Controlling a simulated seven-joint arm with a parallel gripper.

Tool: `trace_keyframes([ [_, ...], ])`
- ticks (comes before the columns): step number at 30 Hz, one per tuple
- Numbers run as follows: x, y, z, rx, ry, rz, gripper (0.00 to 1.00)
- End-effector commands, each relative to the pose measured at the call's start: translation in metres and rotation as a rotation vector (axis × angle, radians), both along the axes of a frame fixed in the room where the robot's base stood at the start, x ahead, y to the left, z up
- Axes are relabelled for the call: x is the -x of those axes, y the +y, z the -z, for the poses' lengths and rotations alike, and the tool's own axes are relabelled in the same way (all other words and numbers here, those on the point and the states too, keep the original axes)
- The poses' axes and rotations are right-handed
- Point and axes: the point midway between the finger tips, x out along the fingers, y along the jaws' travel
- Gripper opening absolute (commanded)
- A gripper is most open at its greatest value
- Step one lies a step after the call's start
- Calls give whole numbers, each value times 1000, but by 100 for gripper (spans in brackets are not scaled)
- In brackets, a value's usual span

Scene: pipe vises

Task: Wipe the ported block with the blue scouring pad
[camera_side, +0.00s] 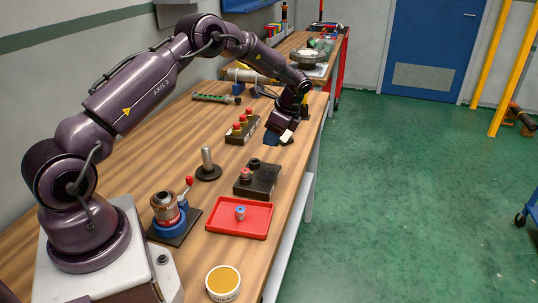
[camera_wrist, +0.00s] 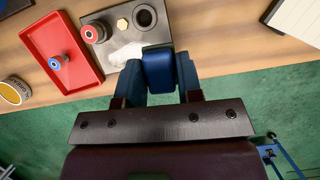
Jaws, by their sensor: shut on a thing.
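The ported block (camera_side: 262,181) is a dark block on the bench. In the wrist view its top (camera_wrist: 163,38) shows a red-collared fitting (camera_wrist: 93,33), a brass hex plug and a dark round port (camera_wrist: 145,15). A whitish patch (camera_wrist: 125,52) lies on its near side. My gripper (camera_wrist: 158,80) is shut on the blue scouring pad (camera_wrist: 158,66), which sits between its two blue fingers. In the side view my gripper (camera_side: 278,138) is over the bench, beyond the block. Whether the pad touches anything is unclear.
A red tray (camera_side: 216,229) with a blue-topped fitting (camera_side: 240,212) lies nearer my base. A red-handled vise (camera_side: 168,210), a dark post (camera_side: 207,165) and a rack of red-capped parts (camera_side: 240,132) stand to the left. An open grease tin (camera_side: 223,281) is at the front. The bench edge is close.

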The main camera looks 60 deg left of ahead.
Motion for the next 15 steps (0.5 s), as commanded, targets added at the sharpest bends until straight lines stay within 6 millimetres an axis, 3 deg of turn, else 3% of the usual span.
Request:
trace_keyframes([
  [8,0,0,9,1,1,1,7],
  [15,0,0,30,0,2,1,7],
])
